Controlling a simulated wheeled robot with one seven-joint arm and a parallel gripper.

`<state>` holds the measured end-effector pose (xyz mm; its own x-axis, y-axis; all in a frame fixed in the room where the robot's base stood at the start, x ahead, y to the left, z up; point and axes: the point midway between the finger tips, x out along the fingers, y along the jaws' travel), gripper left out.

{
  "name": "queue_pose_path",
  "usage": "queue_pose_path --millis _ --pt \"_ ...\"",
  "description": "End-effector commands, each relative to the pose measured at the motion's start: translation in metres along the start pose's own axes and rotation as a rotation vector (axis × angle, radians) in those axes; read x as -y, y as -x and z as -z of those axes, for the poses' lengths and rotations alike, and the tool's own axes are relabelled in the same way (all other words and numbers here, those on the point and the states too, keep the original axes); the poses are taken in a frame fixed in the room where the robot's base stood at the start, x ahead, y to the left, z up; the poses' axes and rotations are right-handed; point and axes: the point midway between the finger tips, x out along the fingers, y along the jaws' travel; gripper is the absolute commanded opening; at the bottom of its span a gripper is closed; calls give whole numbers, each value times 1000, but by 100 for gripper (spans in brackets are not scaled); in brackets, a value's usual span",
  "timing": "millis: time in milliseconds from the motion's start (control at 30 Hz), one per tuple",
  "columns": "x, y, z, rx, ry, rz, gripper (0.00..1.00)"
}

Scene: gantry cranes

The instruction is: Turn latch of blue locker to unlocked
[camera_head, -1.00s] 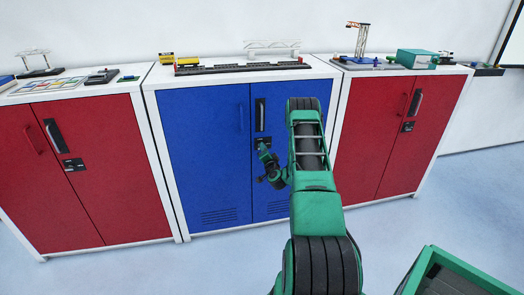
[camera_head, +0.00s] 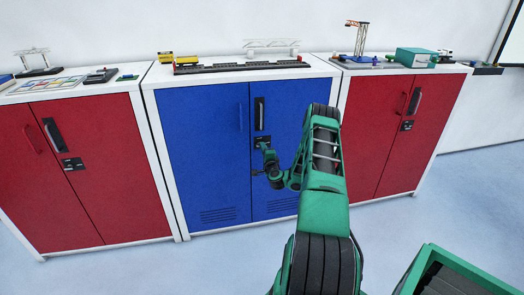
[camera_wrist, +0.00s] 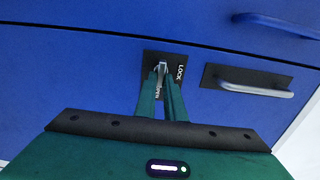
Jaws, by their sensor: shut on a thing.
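The blue locker (camera_head: 205,150) stands in the middle of the row with both doors closed. Its latch sits on a small black plate on the right door, below the upright handle (camera_head: 260,114). In the wrist view the silver latch (camera_wrist: 162,67) is between my fingertips, with the word LOCK to its right and OPEN below it, partly covered by my fingers. My gripper (camera_wrist: 162,82) is shut on the latch. In the head view my gripper (camera_head: 264,147) is at the plate and hides much of it. The latch's exact angle is hard to tell.
A red locker (camera_head: 85,170) stands to the left and another red locker (camera_head: 375,135) to the right. Model cranes and tracks stand on top. A green bin (camera_head: 470,270) is at the lower right. In the wrist view a silver handle (camera_wrist: 250,88) sits right of the latch.

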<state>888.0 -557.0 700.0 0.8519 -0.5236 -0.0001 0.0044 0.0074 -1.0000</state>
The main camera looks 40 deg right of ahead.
Motion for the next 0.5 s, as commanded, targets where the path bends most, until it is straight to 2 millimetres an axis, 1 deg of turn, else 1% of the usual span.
queue_pose_path --millis 33,400,433,467,500 --pt "-2 1 1 -2 -3 -4 0" --pt "-3 1 1 -1 -6 -5 0" --pt "-3 1 1 -1 -6 -5 12" --pt "-3 1 1 -1 -6 -5 19" --pt "-3 1 1 -1 -6 -5 28"
